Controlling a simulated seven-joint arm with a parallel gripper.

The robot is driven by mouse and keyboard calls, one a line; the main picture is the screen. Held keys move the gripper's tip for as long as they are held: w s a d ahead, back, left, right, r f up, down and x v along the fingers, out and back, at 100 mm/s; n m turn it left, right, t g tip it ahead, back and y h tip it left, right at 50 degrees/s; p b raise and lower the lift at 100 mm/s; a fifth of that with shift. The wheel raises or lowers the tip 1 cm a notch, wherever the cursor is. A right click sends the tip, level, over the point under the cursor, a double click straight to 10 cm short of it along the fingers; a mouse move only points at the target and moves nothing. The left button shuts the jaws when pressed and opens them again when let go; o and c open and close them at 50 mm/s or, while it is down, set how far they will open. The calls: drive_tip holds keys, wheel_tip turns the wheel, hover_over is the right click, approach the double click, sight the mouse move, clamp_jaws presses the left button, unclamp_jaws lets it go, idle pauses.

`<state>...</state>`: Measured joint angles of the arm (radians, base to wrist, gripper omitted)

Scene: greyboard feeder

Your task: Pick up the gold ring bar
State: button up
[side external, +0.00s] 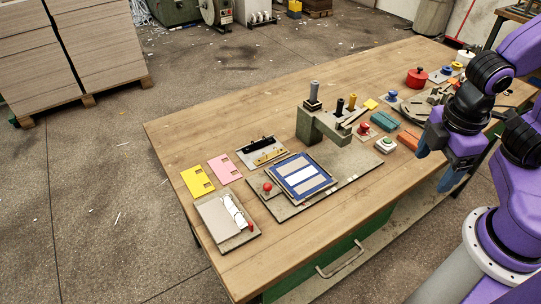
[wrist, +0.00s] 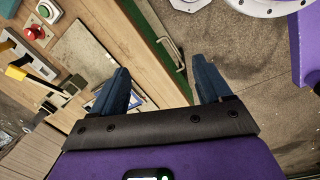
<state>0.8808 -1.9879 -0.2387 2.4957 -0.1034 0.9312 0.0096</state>
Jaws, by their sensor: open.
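The gold ring bar (side external: 270,157) lies on a small grey plate (side external: 247,161) near the middle of the table in the side view, just in front of a black ring bar (side external: 257,143). I cannot make it out in the wrist view. My gripper (side external: 437,166) is at the right, above the table's front edge, far from the gold bar. Its two blue fingers are apart with nothing between them, as the wrist view (wrist: 160,64) also shows.
A green press stand (side external: 310,124) rises right of the gold bar. A blue-framed board (side external: 301,176) lies in front of it. Yellow (side external: 198,182) and pink (side external: 224,169) cards are to the left, with a ring binder (side external: 226,218). Button boxes and coloured blocks (side external: 384,121) crowd the right.

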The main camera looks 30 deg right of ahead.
drive_tip(key=w+d+f+n+t+h, duration=0.1)
drive_tip(key=w+f+n+t+h, duration=0.3)
drive_tip(key=w+n+t+h, duration=0.65)
drive_tip(key=w+a+f+n+y, duration=0.2)
drive_tip(key=a+f+n+y, duration=0.1)
drive_tip(key=n, duration=0.1)
drive_tip(key=w+a+f+n+t+y, duration=0.1)
drive_tip(key=w+a+f+n+y, duration=0.2)
drive_tip(key=a+n+y, duration=0.1)
drive_tip(key=w+a+f+n+t+y, duration=0.1)
drive_tip(key=w+a+f+n+y, duration=0.2)
drive_tip(key=a+n+y, duration=0.1)
drive_tip(key=shift+w+a+f+t+y, duration=0.15)
drive_tip(key=shift+w+a+t+y, duration=0.05)
drive_tip(key=shift+a+t+y, duration=0.05)
drive_tip(key=shift+w+a+f+n, duration=0.1)
drive_tip(key=shift+w+f+n, duration=0.15)
approach(277, 154)
drive_tip(key=shift+w+a+r, duration=0.55)
drive_tip(key=shift+r, duration=0.05)
drive_tip(key=shift+a+x, duration=0.15)
drive_tip(key=shift+x, duration=1.35)
drive_tip(key=shift+a+x, duration=0.2)
drive_tip(key=shift+x, duration=1.3)
drive_tip(key=shift+r, duration=0.1)
